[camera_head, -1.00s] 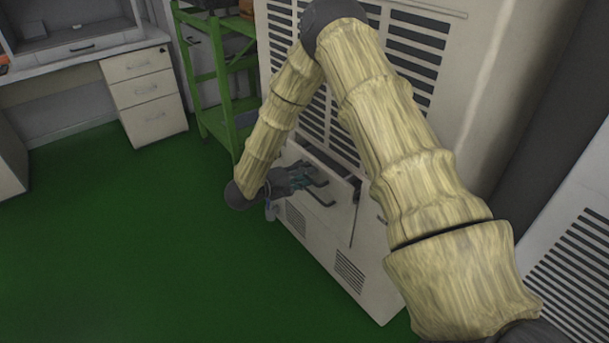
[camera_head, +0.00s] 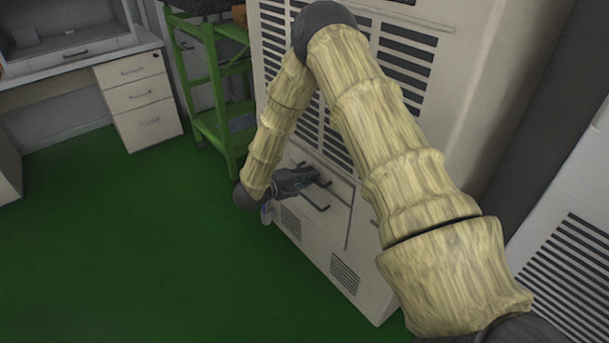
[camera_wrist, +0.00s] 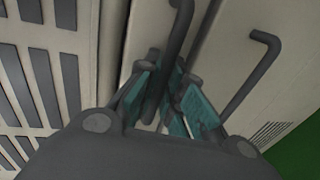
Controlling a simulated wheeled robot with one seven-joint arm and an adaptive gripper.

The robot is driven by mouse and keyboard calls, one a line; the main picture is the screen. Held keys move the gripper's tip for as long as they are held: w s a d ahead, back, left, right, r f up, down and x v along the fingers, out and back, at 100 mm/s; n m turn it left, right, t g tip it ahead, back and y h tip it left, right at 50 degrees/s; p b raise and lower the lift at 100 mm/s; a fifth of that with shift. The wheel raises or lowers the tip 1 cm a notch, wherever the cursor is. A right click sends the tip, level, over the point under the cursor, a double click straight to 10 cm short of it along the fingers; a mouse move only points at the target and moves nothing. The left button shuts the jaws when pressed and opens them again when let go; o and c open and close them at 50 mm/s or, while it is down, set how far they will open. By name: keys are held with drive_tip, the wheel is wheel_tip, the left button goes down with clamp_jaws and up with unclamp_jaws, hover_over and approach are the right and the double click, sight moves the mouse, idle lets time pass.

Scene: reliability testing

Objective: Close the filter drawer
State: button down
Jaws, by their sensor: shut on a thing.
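The filter drawer's pale front (camera_head: 336,199) is in the lower part of the beige cabinet and looks flush or nearly flush with it. It has two dark bar handles. My gripper (camera_head: 316,177) is at the upper handle, against the drawer front. In the wrist view, the teal-padded fingers of my gripper (camera_wrist: 172,95) are closed around one dark handle (camera_wrist: 178,45). The other handle (camera_wrist: 258,75) stands free to the right. My arm hides part of the cabinet, and any small remaining gap at the drawer is hard to see.
The cabinet's slatted vents (camera_head: 405,50) are above the drawer. A green shelf rack (camera_head: 212,85) stands left of the cabinet, with a desk and white drawer unit (camera_head: 140,100) farther left. The green floor (camera_head: 130,260) is clear at front left.

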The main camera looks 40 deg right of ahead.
drive_tip(key=shift+d, duration=0.2)
drive_tip(key=c, duration=1.5)
unclamp_jaws()
drive_tip(key=shift+d, duration=0.1)
drive_tip(key=shift+c, duration=0.2)
drive_tip(key=shift+a, duration=0.2)
drive_tip(key=v, duration=1.1)
drive_tip(key=shift+a, duration=0.35)
drive_tip(key=shift+s, duration=0.1)
